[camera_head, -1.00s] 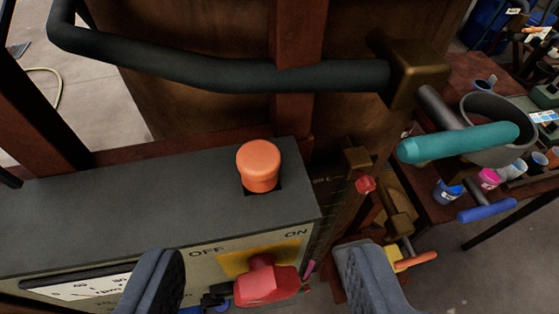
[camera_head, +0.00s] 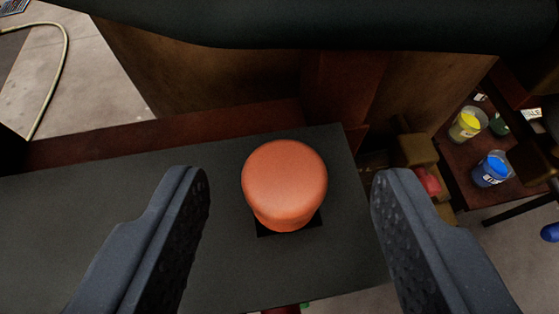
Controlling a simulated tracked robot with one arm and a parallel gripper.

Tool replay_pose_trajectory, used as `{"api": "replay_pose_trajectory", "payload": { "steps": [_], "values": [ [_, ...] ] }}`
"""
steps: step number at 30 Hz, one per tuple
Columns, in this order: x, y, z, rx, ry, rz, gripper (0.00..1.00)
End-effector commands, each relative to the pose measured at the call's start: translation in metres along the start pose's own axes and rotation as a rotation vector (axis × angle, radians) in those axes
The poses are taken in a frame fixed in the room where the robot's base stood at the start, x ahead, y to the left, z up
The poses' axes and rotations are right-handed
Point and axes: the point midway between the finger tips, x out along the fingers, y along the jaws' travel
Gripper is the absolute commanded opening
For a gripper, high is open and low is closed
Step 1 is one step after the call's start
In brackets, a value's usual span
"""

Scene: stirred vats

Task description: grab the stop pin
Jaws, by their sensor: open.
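The stop pin appears to be the orange round-headed knob (camera_head: 285,185). It stands upright in a dark square opening on top of the dark grey control box (camera_head: 90,215). My gripper (camera_head: 290,190) is open, with one dark finger on each side of the knob. Both fingers are apart from it, with a wider gap on the right than on the left. The lower part of the pin is hidden beneath its head.
A thick dark bar (camera_head: 300,28) crosses above and behind the knob. Brown vat panels (camera_head: 220,85) stand behind the box. The box top around the knob is clear.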

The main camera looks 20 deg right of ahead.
Motion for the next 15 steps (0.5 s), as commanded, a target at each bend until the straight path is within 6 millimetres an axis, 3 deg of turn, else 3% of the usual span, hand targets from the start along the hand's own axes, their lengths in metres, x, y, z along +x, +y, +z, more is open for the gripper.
{"api": "replay_pose_trajectory", "payload": {
  "steps": [7, 15],
  "values": [
    [0.027, -0.002, 0.0, 0.0, 0.002, 0.0, 0.5],
    [0.032, -0.002, -0.001, 0.0, 0.004, 0.0, 0.5]
  ]
}}
